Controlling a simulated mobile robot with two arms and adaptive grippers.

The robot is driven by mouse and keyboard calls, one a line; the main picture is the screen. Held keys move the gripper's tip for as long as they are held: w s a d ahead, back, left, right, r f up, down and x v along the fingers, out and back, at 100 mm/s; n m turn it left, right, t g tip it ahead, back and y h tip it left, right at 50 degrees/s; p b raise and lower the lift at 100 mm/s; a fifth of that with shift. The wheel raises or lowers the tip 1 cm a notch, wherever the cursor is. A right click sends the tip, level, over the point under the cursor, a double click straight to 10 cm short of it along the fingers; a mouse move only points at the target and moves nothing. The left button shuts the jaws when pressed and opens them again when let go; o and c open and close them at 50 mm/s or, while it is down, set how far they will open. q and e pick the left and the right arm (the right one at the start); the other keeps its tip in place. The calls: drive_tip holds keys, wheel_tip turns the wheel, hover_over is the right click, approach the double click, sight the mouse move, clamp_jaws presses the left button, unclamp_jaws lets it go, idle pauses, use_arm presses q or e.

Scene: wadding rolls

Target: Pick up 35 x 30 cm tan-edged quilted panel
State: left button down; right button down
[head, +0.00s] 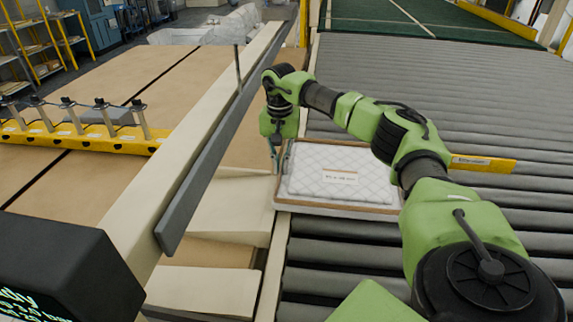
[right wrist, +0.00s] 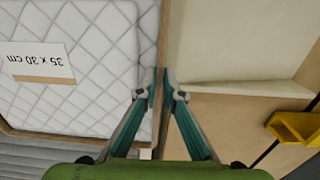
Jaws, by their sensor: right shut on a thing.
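The white quilted panel (head: 318,186) with a tan edge and a printed label lies on the grey rollers near the middle of the head view. Its label reads "35 x 30 cm" in the right wrist view, where the panel (right wrist: 110,100) fills the left side. My right gripper (head: 275,168) reaches down at the panel's left edge. Its fingertips (right wrist: 160,78) are shut on the tan edge, one finger on each side. The panel looks flat, and whether it is clear of the rollers I cannot tell. My left gripper is out of view.
The roller conveyor (head: 480,215) spreads to the right, with a green belt (head: 400,20) beyond. A grey rail (head: 215,140) on a cream beam runs along the left. A yellow bar with several clamps (head: 80,135) lies on the tan table. A dark display box (head: 65,265) stands front left.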

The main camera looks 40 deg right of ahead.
wheel_tip(320, 180, up, 16)
drive_tip(key=b, duration=0.1)
drive_tip(key=shift+b, duration=0.4)
drive_tip(key=c, duration=2.7)
unclamp_jaws()
drive_tip(key=shift+c, duration=0.2)
clamp_jaws()
